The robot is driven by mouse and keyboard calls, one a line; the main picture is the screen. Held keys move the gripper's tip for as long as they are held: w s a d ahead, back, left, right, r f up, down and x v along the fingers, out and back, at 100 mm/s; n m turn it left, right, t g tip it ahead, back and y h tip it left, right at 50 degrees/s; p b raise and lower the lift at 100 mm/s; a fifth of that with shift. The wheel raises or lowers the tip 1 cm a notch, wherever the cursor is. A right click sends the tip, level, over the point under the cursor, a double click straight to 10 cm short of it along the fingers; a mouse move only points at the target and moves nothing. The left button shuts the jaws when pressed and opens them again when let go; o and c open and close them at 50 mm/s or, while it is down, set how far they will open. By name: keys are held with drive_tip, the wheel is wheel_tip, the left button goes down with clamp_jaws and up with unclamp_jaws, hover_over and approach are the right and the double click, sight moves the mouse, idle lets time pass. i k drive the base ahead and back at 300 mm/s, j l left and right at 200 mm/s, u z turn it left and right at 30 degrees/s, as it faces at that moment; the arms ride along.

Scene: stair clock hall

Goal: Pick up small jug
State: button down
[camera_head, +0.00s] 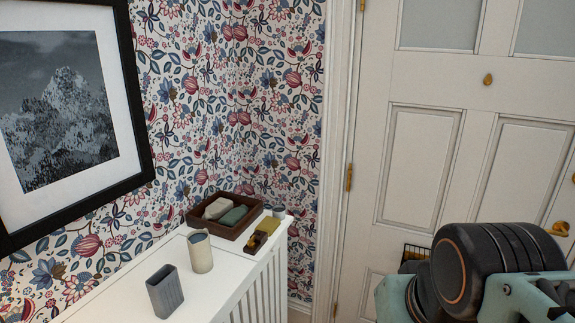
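Two small vessels stand upright on the white slatted cabinet top (127,295). One is a cream, round vessel (201,253) with a darker rim that looks slightly lipped; it may be the small jug. The other is a grey ribbed vessel (166,293) with an open, angular top, nearer to me and to the left. I cannot tell for certain which is the jug, and no handle shows on either. They stand apart with a small gap between them. My arm shows at the lower right, in front of the door, well away from both; my gripper is out of view.
A brown wooden tray (251,211) with a pale item and a green item sits behind the vessels. Small objects (264,233) crowd the cabinet's far right end. A framed picture (62,110) hangs above. A panelled white door (413,160) stands right.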

sight(203, 248)
drive_tip(key=u, duration=1.4)
drive_tip(key=z, duration=1.1)
drive_tip(key=i+z, duration=0.1)
drive_tip(key=i, duration=0.9)
drive_tip(key=l, duration=0.3)
drive_tip(key=k+l+u, duration=0.15)
drive_tip(key=l, duration=0.15)
